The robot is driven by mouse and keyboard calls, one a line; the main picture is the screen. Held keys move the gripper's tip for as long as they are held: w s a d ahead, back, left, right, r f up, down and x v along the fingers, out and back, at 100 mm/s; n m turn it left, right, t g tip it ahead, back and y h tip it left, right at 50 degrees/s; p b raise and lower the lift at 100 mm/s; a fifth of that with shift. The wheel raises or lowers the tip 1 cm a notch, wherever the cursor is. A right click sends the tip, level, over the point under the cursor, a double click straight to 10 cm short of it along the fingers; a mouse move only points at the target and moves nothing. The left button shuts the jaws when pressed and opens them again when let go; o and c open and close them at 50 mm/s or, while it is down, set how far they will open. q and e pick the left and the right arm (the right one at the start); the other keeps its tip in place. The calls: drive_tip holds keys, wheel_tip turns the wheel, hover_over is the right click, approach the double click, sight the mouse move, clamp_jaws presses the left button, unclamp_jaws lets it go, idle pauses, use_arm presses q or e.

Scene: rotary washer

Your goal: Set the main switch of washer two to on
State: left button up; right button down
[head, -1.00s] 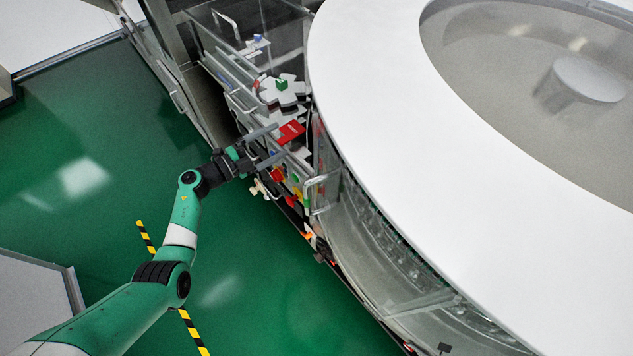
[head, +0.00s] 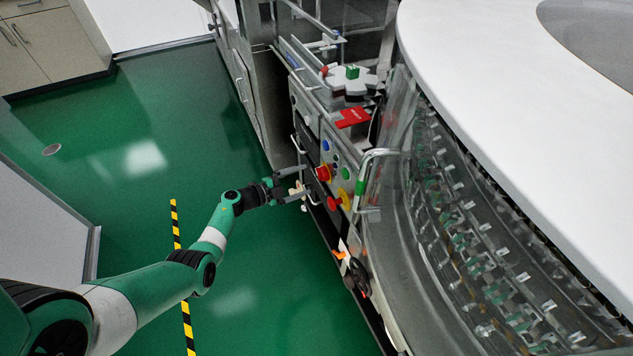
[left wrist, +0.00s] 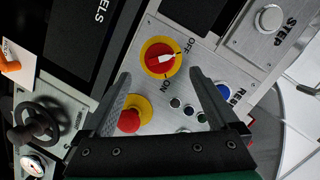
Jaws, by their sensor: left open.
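The main switch is a red rotary knob on a yellow disc (left wrist: 160,58) in the left wrist view, with OFF and ON printed beside it. Its white pointer mark lies toward the OFF side. In the head view the switch (head: 323,173) is on the grey panel front. My left gripper (head: 304,182) is open in front of the panel. In the left wrist view its two fingers (left wrist: 160,76) reach toward the switch, one to each side, with nothing between them gripped. Whether the tips touch the panel, I cannot tell. My right gripper is not in view.
A red mushroom button (left wrist: 130,121) on yellow sits close to the switch, near one finger. A blue reset button (left wrist: 223,87) and several small round lamps or buttons are nearby. A metal handle (head: 366,180) sticks out right of the panel. The green floor (head: 110,215) is open at left.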

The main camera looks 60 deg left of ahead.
sight(318, 175)
use_arm(q)
drive_tip(key=b+x, duration=0.3)
drive_tip(key=x, duration=0.3)
drive_tip(key=shift+w+f, duration=0.1)
drive_tip(key=shift+w, duration=0.1)
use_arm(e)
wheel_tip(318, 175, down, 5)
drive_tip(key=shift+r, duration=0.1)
use_arm(q)
drive_tip(key=shift+c, duration=0.3)
drive_tip(key=c, duration=1.3)
drive_tip(key=shift+b, duration=0.3)
